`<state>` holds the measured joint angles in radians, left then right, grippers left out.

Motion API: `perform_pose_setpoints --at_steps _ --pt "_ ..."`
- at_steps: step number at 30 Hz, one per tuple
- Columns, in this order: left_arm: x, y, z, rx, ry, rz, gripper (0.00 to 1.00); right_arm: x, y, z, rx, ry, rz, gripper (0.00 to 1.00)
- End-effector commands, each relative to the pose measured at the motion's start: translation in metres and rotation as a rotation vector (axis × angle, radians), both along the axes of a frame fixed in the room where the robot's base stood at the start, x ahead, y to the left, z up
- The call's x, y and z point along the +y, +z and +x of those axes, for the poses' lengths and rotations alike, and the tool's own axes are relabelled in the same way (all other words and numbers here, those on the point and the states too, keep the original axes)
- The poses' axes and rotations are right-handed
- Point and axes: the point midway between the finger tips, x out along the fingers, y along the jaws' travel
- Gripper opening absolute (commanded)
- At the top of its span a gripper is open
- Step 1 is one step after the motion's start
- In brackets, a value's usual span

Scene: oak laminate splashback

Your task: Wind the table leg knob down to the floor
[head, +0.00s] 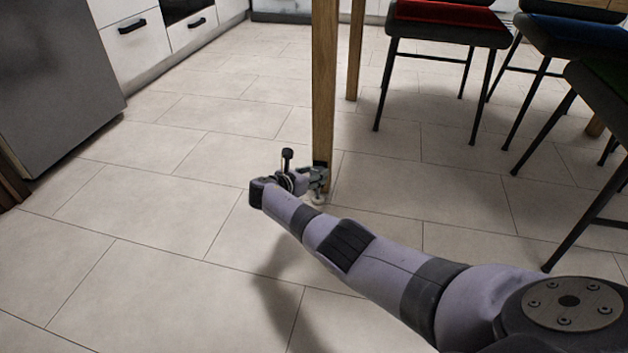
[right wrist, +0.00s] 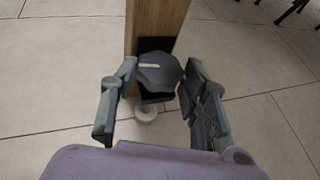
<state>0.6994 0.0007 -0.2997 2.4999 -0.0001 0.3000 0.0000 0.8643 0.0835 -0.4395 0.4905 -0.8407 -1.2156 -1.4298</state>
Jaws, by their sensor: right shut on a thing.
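The wooden table leg (head: 325,90) stands in the middle of the head view, with a dark fitting at its lower end. In the right wrist view the dark grey knob (right wrist: 161,74) sits in front of the leg (right wrist: 157,22), with a pale line mark on its top. A round white foot (right wrist: 146,112) is below it near the floor. My right gripper (head: 319,177) is at the bottom of the leg, its fingers (right wrist: 160,68) shut on the knob from both sides. In the head view the gripper largely hides the knob. My left gripper is not in view.
Black-legged chairs with a red seat (head: 444,14) and a blue seat (head: 575,30) stand at the right. A grey appliance (head: 55,85) and white drawers (head: 135,40) are at the left. The tiled floor (head: 150,220) left of the leg is clear.

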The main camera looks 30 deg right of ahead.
Motion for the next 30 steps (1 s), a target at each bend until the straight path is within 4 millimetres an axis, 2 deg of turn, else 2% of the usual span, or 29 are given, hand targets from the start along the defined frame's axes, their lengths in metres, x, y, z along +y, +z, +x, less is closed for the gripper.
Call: perform_pose_setpoints --at_steps 1,9,27,28,30 --pt "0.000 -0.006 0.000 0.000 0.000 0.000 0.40 -0.001 0.000 0.004 -0.005 -0.015 -0.001 0.14" --pt "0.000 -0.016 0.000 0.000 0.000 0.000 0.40 -0.001 0.002 0.004 -0.007 -0.080 -0.002 0.14" --pt "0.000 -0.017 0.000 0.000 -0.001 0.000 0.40 0.000 0.006 0.003 -0.008 -0.102 -0.008 0.14" --pt "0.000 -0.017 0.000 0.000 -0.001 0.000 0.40 0.000 0.006 0.003 -0.008 -0.102 -0.008 0.43" --pt "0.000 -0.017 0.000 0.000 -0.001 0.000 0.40 0.000 0.006 0.003 -0.006 -0.102 -0.007 0.47"
